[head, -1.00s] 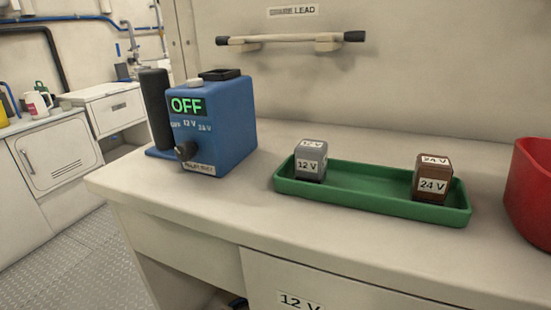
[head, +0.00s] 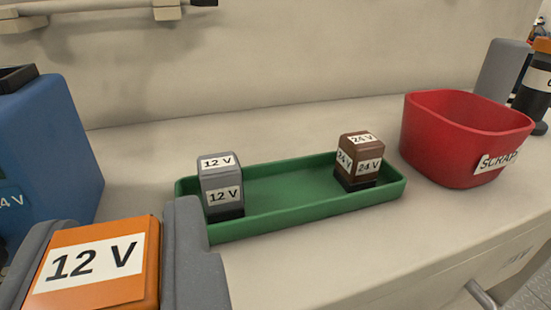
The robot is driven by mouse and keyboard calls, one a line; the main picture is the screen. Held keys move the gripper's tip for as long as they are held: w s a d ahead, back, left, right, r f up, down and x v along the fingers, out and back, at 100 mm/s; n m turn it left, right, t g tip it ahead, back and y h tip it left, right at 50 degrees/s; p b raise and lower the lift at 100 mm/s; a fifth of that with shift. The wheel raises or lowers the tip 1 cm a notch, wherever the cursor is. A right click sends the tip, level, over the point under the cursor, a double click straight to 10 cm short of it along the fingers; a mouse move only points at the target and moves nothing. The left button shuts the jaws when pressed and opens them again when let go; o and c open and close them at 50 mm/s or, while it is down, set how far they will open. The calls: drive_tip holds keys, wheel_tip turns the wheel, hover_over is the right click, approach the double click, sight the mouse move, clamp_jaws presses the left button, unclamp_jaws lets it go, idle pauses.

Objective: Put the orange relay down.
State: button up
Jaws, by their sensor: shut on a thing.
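The orange relay (head: 95,268), with a white "12 V" label on top, is at the lower left of the head view. My gripper (head: 105,262) is shut on it, one grey finger on each side. The relay's lower part is cut off by the picture edge, so I cannot tell its height above the bench. A green tray (head: 290,222) lies beyond it to the right on the bench. In the tray, a grey "12 V" relay (head: 221,188) stands at the left end and a brown "24 V" relay (head: 359,162) at the right end. The tray's middle is bare.
A red bin (head: 450,150) marked "SCRAP" stands right of the tray. The blue tester box (head: 50,140) is at the left edge, partly cut off. A grey block (head: 502,70) and a dark cylinder (head: 535,95) are at the far right. Bench (head: 330,270) in front of the tray is clear.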

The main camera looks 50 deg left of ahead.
drive_tip(key=shift+w+a+p, duration=0.35)
drive_tip(key=shift+w, duration=0.25)
drive_tip(key=b, duration=0.1)
hover_over(297, 194)
drive_tip(key=shift+a+f, duration=0.1)
drive_tip(key=shift+f, duration=0.65)
drive_tip(key=shift+f+b, duration=0.75)
drive_tip(key=shift+f, duration=1.1)
drive_tip(key=shift+r, duration=0.1)
drive_tip(key=o, duration=1)
drive_tip(key=p+v, duration=0.1)
drive_tip(key=v, duration=1.1)
drive_tip(key=shift+w+p, duration=0.1)
drive_tip(key=shift+p, duration=0.2)
